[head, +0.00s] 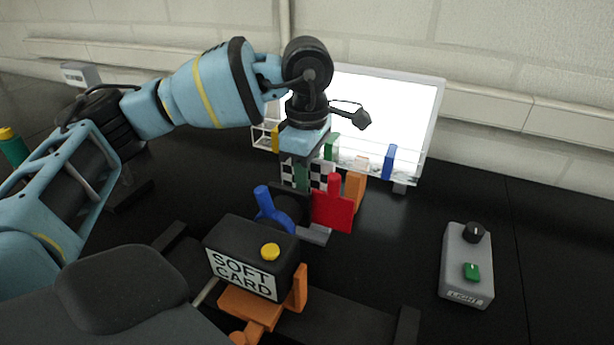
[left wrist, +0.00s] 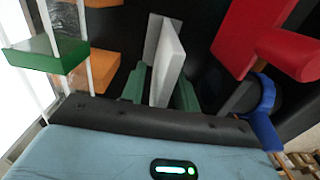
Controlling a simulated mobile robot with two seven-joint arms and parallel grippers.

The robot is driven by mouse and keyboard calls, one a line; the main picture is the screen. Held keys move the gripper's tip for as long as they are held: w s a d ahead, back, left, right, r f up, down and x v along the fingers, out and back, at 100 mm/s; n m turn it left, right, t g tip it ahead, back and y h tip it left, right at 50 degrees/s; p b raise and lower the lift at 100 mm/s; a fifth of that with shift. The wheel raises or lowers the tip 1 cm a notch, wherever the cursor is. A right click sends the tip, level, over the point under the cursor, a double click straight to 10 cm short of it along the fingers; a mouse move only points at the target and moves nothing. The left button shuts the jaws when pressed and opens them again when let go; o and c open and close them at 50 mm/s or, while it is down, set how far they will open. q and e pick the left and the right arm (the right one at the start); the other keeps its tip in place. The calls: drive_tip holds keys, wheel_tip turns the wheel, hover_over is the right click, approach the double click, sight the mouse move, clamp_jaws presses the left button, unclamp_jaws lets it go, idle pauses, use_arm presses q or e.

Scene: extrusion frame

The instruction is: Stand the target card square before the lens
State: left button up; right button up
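The checkered black-and-white target card (head: 320,175) is upright beyond the black camera box (head: 240,250) labelled "SOFT CARD". The camera's dark lens (head: 292,203) faces it, with a blue lever (head: 268,205) at its side. A red flag (head: 333,205) stands right beside the lens. My left gripper (head: 301,176) points down over the card, one green finger across its checkered face. In the left wrist view the green fingers (left wrist: 160,92) close on both sides of the pale card (left wrist: 168,60). The card's foot is partly hidden. My right gripper is out of view.
A bright white panel (head: 400,105) stands behind, with a clear rack holding coloured pieces at its front. An orange block (head: 355,188) is right of the card. A grey "LIGHT" box (head: 462,280) stands at the right, with clear black table between.

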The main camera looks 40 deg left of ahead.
use_arm(q)
wheel_tip(320, 180, up, 11)
drive_tip(key=shift+r+p, duration=0.15)
drive_tip(key=shift+p, duration=0.2)
